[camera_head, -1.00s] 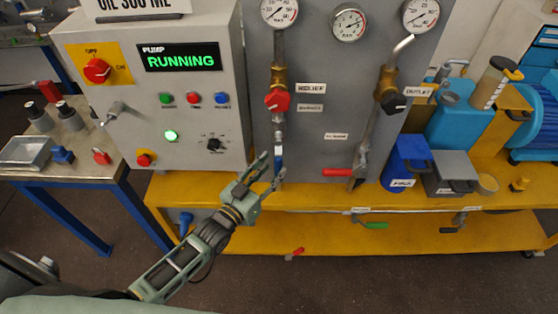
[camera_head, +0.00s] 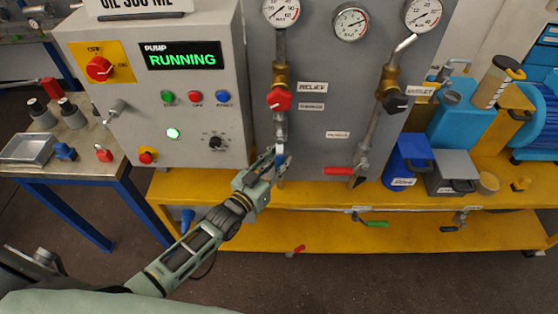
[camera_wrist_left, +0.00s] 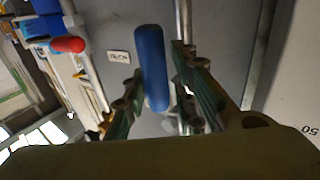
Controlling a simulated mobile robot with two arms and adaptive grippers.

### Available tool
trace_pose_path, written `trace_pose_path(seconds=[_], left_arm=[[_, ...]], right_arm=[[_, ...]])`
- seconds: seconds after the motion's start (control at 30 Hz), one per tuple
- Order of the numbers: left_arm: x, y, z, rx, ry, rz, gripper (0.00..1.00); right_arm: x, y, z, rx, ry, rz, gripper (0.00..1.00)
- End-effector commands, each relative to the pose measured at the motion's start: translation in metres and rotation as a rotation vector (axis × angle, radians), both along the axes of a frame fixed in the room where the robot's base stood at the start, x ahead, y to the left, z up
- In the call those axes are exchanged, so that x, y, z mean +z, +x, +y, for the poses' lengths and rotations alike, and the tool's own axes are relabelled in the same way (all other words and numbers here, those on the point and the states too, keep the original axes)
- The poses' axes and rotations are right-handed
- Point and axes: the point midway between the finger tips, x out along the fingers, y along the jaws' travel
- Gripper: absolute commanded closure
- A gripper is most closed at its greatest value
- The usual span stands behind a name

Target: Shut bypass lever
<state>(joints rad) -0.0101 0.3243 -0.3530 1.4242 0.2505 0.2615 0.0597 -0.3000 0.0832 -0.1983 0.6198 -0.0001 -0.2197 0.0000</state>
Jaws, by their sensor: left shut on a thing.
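The blue lever handle (camera_head: 280,153) hangs upright below the red-knobbed valve on the grey panel. It shows as a blue rounded grip (camera_wrist_left: 151,55) in the left wrist view. My left gripper (camera_head: 272,163) has its fingers on either side of this handle and is shut on it. The fingers hide part of the lever in the head view. The small labels near it are too blurred to read surely. My right gripper is not in view.
A red valve knob (camera_head: 279,100) sits above the lever. A red-handled lever (camera_head: 338,171) is to its right. The grey pump cabinet (camera_head: 190,135), its display reading RUNNING, stands close on the left. The yellow bench (camera_head: 330,194) runs below.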

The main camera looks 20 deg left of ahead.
Motion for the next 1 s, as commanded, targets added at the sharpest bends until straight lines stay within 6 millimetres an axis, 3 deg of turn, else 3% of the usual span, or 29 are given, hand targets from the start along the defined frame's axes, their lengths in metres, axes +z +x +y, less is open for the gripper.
trace_pose_path(seconds=[0.57, 1.0], left_arm=[[-0.005, -0.002, -0.007, -0.009, -0.018, -0.005, 1.0], [-0.007, 0.004, -0.027, -0.009, -0.293, -0.086, 1.0]], right_arm=[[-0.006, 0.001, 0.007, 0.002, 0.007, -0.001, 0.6], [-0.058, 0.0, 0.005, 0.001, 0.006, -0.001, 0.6]])
